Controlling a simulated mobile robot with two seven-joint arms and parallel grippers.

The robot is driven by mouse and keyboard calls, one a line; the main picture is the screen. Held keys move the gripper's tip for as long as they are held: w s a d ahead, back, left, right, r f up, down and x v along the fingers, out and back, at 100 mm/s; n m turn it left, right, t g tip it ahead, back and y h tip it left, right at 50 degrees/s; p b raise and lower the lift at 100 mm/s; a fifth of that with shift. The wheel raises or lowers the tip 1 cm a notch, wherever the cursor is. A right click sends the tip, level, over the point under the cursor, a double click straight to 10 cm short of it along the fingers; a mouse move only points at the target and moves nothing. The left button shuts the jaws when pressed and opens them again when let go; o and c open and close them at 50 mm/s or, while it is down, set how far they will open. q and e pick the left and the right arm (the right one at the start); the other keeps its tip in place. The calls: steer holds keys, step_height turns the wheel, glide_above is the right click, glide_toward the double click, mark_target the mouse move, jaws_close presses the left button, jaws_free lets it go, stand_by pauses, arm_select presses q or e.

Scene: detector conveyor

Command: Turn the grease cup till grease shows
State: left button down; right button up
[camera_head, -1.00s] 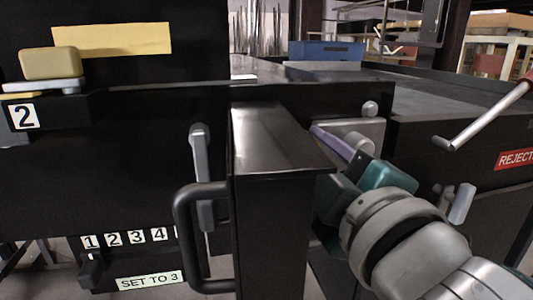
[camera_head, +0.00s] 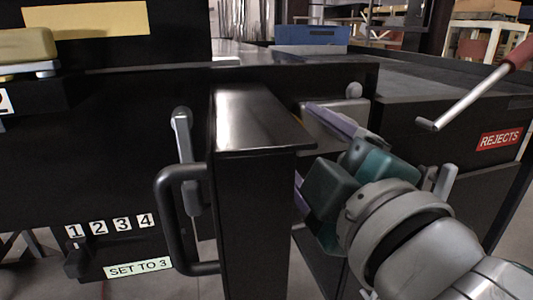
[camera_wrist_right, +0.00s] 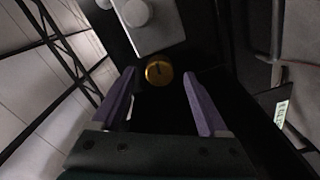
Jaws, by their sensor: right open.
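The grease cup (camera_wrist_right: 159,70) is a round brass cap with a dark slot mark in the right wrist view, below a grey plate with a round knob. My right gripper (camera_wrist_right: 160,78) has its two purple fingers spread wide, with the cup between and just beyond their tips. No contact shows. No grease can be made out. My left gripper is not in view.
The black panel with its handle (camera_head: 172,220) stands close left of my right gripper. A red-gripped lever (camera_head: 470,100) and a REJECTS label (camera_head: 500,139) are right.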

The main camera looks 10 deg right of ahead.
steer(key=s+b, duration=0.1)
steer(key=s, duration=0.7)
steer(key=shift+d, duration=0.15)
steer(key=s+d+f+m+g+h+p, duration=0.2)
steer(key=s+d+f+m+g+p, duration=0.1)
steer(key=d+m+g+p, duration=0.35)
steer(key=s+f+m+g+y+p, duration=0.2)
steer(key=s+m+g+p, duration=0.3)
steer(key=s+g, duration=0.45)
step_height(320, 180, up, 37)
steer(key=s+a+t+p, duration=0.1)
steer(key=s+p, duration=0.1)
steer(key=p, duration=3.5)
steer(key=shift+s+r+t, duration=0.2)
steer(key=shift+t, duration=0.1)
steer(key=shift+n, duration=0.25)
